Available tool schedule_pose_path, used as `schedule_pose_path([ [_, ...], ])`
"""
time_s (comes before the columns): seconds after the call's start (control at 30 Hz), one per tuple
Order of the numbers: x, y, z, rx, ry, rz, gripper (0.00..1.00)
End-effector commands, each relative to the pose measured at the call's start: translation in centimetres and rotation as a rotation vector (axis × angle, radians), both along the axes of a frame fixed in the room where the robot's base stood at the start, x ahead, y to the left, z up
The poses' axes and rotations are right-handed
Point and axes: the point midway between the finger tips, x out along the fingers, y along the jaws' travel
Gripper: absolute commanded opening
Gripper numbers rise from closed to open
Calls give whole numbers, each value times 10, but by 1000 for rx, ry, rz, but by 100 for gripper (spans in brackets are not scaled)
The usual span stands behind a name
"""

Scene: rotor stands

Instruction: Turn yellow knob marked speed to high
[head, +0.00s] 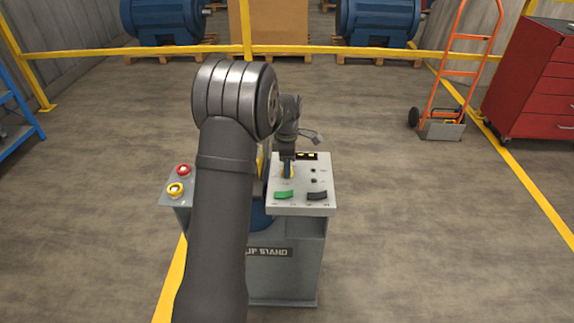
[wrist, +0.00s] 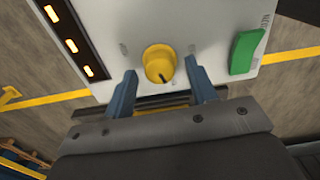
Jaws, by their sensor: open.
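A round yellow knob (wrist: 159,64) with a dark pointer line sits on the light grey panel of the rotor stand. In the wrist view its pointer runs toward the lower right, and small marks beside it are too blurred to read. My gripper (wrist: 163,83) is open, its two blue fingers on either side of the knob's lower part, with gaps visible. In the head view my gripper (head: 288,170) points down over the panel (head: 322,190) and hides most of the knob (head: 291,172).
A green rocker (head: 284,195) and a dark rocker (head: 317,196) lie at the panel's front. Lit amber indicators (wrist: 72,45) are on the panel. A left box carries a red button (head: 184,170) and a yellow-ringed button (head: 176,189).

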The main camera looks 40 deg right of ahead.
Motion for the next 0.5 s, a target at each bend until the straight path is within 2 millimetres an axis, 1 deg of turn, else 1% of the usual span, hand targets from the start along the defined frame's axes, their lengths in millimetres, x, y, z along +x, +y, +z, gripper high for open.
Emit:
schedule_pose_path([
  [0.1, 0, 0, -5, 0, 0, 0, 52],
  [0.33, 0, 0, -6, 0, 0, 0, 52],
  [0.37, 0, 0, -6, 0, 0, 0, 50],
  [0.5, 0, 0, -6, 0, 0, 0, 23],
])
